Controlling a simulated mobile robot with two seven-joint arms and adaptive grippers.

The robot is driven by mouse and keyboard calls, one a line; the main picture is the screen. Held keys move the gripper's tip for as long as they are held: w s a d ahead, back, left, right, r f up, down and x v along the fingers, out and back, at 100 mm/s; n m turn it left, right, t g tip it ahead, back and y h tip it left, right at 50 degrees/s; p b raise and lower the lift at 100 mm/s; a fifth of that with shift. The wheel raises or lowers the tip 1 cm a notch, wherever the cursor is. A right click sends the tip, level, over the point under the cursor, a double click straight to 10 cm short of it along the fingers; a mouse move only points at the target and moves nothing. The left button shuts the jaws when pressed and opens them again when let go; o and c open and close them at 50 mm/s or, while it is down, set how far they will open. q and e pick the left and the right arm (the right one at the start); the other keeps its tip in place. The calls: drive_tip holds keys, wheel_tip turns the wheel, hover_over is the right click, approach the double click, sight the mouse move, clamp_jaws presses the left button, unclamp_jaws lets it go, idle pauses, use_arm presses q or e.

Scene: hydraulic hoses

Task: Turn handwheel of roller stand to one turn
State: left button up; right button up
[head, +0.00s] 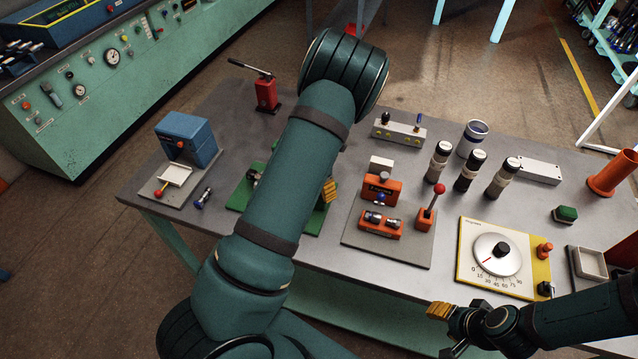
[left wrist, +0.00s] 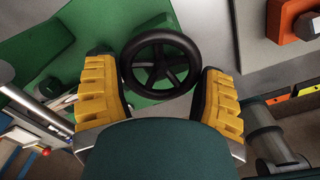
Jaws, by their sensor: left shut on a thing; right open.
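The black spoked handwheel (left wrist: 160,64) is between the yellow fingers of my left gripper (left wrist: 161,82) in the left wrist view, and the gripper is shut on its rim. The green roller stand (left wrist: 112,60) lies behind the wheel. In the head view my left arm covers the wheel and much of the green stand (head: 240,196); only a yellow finger of the left gripper (head: 329,190) shows at its right. How far the wheel is turned cannot be told. My right gripper (head: 446,325) is open and empty at the table's front edge.
On the grey table (head: 225,115), a blue device (head: 187,140) stands left of the stand. A grey plate with orange blocks (head: 382,190) and a red-knobbed lever (head: 430,205) is close on its right. A dial box (head: 480,283) sits at the front right.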

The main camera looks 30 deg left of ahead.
use_arm(q)
drive_tip(key=n, duration=0.3)
drive_tip(key=shift+s+d+f+n, duration=0.1)
drive_tip(key=shift+s+f+n, duration=0.05)
drive_tip(key=shift+n, duration=0.25)
drive_tip(key=n, duration=0.3)
drive_tip(key=shift+d+n, duration=0.1)
drive_tip(key=shift+n, duration=0.2)
drive_tip(key=n, duration=0.3)
drive_tip(key=shift+n, duration=0.3)
drive_tip(key=shift+d+n, duration=0.1)
drive_tip(key=shift+n, duration=1.7)
drive_tip(key=o, duration=1.1)
drive_tip(key=shift+w, duration=0.2)
